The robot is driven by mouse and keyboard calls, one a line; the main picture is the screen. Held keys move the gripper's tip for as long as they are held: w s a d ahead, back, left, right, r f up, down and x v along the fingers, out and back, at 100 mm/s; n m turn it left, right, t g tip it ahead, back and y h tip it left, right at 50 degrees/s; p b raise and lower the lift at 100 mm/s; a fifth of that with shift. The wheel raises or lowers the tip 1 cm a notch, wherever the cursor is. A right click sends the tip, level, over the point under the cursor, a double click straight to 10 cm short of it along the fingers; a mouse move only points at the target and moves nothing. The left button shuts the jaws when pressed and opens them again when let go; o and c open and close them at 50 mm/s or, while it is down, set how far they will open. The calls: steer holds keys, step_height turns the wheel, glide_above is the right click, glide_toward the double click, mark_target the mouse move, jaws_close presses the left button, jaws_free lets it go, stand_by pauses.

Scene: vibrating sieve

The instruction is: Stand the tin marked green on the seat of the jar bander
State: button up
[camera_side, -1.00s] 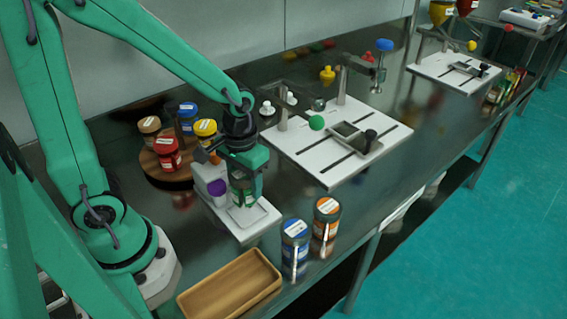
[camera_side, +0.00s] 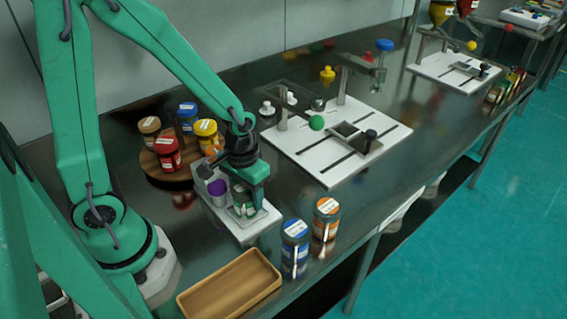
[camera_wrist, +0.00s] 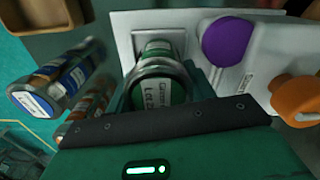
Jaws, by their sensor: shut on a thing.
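The tin marked green (camera_side: 241,203) is a glass-like jar with a green band, held between the jaws of my gripper (camera_side: 252,190). In the wrist view its lid end (camera_wrist: 160,88) faces me, with a white label reading "Green" and a lot line. The jar bander (camera_side: 248,233) is a white block with a flat plate and a purple knob (camera_side: 217,187). In the wrist view the square seat (camera_wrist: 160,20) shows just beyond the tin, whose far end overlaps it. The tin looks upright and low over the seat; I cannot tell whether it touches.
A blue tin (camera_side: 294,240) and an orange tin (camera_side: 326,217) stand right of the bander. A wooden tray (camera_side: 230,288) lies in front. A round wooden board (camera_side: 160,176) with several tins is behind left. A white fixture (camera_side: 330,175) stands at back right.

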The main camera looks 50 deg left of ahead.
steer(key=shift+f, duration=0.1)
steer(key=o, duration=1)
steer(key=shift+r, duration=6.1)
steer(key=shift+s+a+r+m+t, duration=0.45)
steer(key=shift+s+r+t, duration=0.45)
steer(key=shift+r, duration=0.45)
steer(key=shift+s+a+r+m+t, duration=0.3)
steer(key=shift+s+a+r+t, duration=0.2)
steer(key=shift+s+r+t, duration=0.65)
steer(key=shift+s+a+r+m+t, duration=0.45)
steer(key=shift+r+t, duration=0.3)
steer(key=shift+r, duration=0.85)
